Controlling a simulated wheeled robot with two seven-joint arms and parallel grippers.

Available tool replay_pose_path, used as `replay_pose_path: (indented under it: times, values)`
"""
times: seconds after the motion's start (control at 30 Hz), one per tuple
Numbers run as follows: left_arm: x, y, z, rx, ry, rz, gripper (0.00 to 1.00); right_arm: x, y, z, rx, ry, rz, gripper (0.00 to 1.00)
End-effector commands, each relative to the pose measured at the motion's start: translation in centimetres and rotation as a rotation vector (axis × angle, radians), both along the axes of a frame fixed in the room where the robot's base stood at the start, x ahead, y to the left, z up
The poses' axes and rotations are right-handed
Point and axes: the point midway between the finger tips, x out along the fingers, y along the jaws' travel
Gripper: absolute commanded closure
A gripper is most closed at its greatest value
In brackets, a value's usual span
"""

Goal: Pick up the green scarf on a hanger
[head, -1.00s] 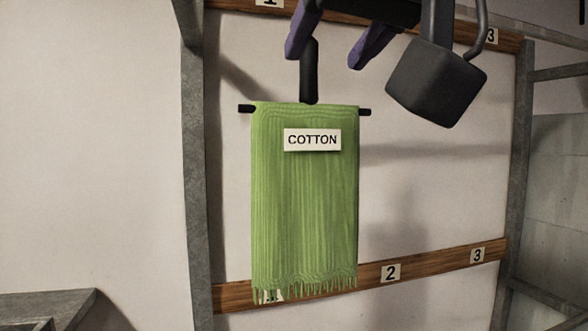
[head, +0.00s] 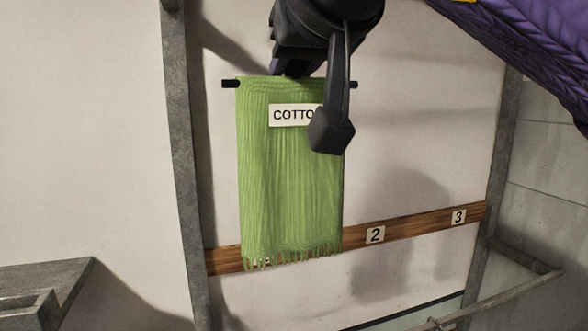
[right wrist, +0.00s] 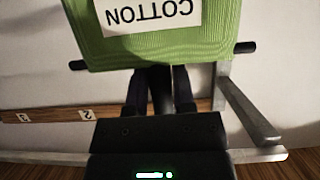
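The green scarf (head: 290,185) hangs folded over the bar of a black hanger (head: 229,84), fringe down, with a white COTTON label (head: 288,115). In the head view my right gripper (head: 292,74) is at the top of the scarf; its wrist hides the hanger's stem and part of the label. In the right wrist view the scarf (right wrist: 215,50) fills the top, upside down. There the purple fingers of my right gripper (right wrist: 158,85) stand on either side of the dark stem, with a narrow light gap beside it, so they look open. My left gripper is not in view.
A wooden rail (head: 400,229) with number tags 2 (head: 375,235) and 3 (head: 458,217) runs behind the scarf's fringe. Grey metal posts stand left (head: 178,120) and right (head: 500,150). A grey trough edge (head: 50,275) is at lower left. The wall right of the scarf is clear.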

Motion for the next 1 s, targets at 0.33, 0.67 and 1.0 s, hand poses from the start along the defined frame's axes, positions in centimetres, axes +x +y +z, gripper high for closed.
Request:
replay_pose_path:
  times: [0.33, 0.67, 1.0]
  values:
    - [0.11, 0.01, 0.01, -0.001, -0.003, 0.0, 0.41, -0.03, 0.0, 0.02, 0.0, 0.0, 0.0, 1.0]
    - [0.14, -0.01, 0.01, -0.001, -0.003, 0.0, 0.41, -0.02, 0.0, 0.03, 0.0, 0.0, 0.0, 1.0]
    - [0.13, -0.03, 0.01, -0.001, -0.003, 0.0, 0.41, -0.03, 0.0, 0.04, 0.0, 0.0, 0.001, 1.0]
